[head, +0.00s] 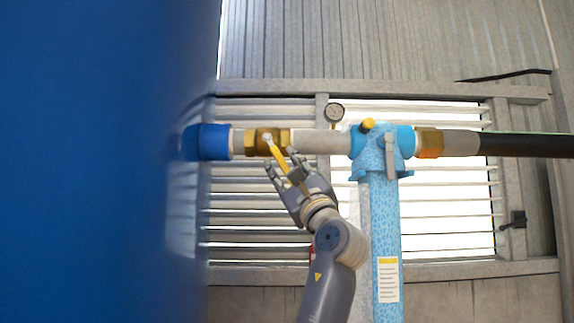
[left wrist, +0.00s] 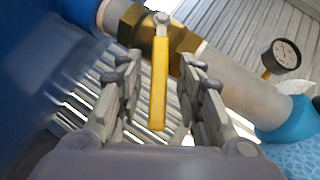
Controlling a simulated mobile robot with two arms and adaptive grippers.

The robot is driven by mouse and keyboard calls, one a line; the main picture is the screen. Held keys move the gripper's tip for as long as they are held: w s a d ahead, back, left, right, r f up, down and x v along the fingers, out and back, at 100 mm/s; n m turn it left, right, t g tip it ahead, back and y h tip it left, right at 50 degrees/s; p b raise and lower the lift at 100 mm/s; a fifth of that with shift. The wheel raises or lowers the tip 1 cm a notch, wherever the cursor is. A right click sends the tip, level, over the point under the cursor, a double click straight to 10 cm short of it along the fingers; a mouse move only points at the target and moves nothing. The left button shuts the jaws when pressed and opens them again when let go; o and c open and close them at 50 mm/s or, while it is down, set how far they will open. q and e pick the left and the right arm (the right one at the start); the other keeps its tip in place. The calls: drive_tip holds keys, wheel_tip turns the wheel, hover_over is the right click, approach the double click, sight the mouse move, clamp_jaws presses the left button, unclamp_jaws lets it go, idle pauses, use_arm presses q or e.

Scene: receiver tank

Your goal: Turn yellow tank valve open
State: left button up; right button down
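The yellow valve handle (left wrist: 158,85) hangs from a brass valve body (left wrist: 180,40) on a horizontal pipe. In the head view the yellow handle (head: 279,157) slants down and to the right, across the pipe's line, from the brass valve (head: 254,141). My left gripper (head: 282,163) is just below the valve. In the left wrist view its two fingers (left wrist: 157,72) are apart, with the handle between them and gaps visible on both sides. The blue tank (head: 100,160) fills the left of the head view. My right gripper is not in view.
A pressure gauge (head: 334,112) stands above the pipe (head: 320,142). A light-blue patterned post (head: 384,230) with a blue fitting stands right of my left arm. A black hose (head: 525,145) runs off right. Louvred windows (head: 440,215) are behind.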

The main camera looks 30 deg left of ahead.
use_arm(q)
drive_tip(key=v, duration=1.1)
drive_tip(key=shift+s+d, duration=0.2)
drive_tip(key=shift+d, duration=0.2)
drive_tip(key=shift+w+f, duration=0.1)
drive_tip(key=shift+f, duration=0.05)
idle(1.9)
